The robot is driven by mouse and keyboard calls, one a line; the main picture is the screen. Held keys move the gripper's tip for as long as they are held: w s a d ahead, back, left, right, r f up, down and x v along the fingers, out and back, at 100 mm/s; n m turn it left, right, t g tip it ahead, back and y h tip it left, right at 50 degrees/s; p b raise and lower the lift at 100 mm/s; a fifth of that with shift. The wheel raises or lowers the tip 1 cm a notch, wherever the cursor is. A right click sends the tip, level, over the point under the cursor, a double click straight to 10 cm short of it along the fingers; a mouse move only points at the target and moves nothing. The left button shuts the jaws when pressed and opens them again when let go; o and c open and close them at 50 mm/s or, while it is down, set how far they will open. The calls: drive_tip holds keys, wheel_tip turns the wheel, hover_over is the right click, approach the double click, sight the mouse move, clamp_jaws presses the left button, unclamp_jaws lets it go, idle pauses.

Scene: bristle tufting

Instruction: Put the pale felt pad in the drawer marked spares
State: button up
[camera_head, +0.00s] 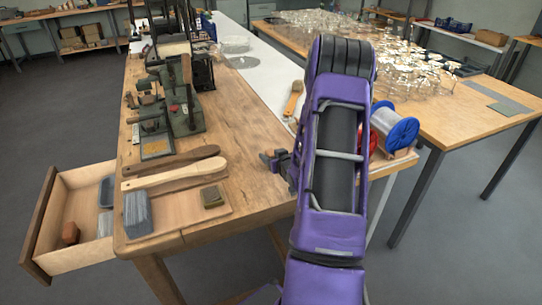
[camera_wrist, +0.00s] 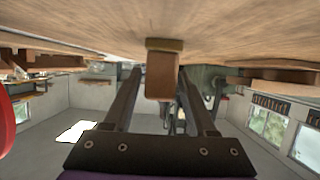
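An open wooden drawer (camera_head: 88,258) sticks out at the left end of the bench; no marking on it is readable. It holds a rust-brown block (camera_head: 70,233) and grey pieces (camera_head: 106,190). On a board at the bench's near end lie a small olive-brown block (camera_head: 213,196) and a blue-grey block (camera_head: 137,213). I cannot tell which piece is the pale felt pad. My gripper (camera_head: 275,160) is over the bench's right side, fingers pointing left. In the wrist view its fingers are apart and empty; a tan block with an olive layer (camera_wrist: 162,72) shows beyond, between them.
A wooden paddle (camera_head: 175,176) and a darker one (camera_head: 172,160) lie behind the blocks. A green machine (camera_head: 182,100) stands further back. A brush (camera_head: 293,98) and a blue-and-red spool (camera_head: 395,128) are near my arm.

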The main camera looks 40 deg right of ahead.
drive_tip(key=shift+o, duration=0.5)
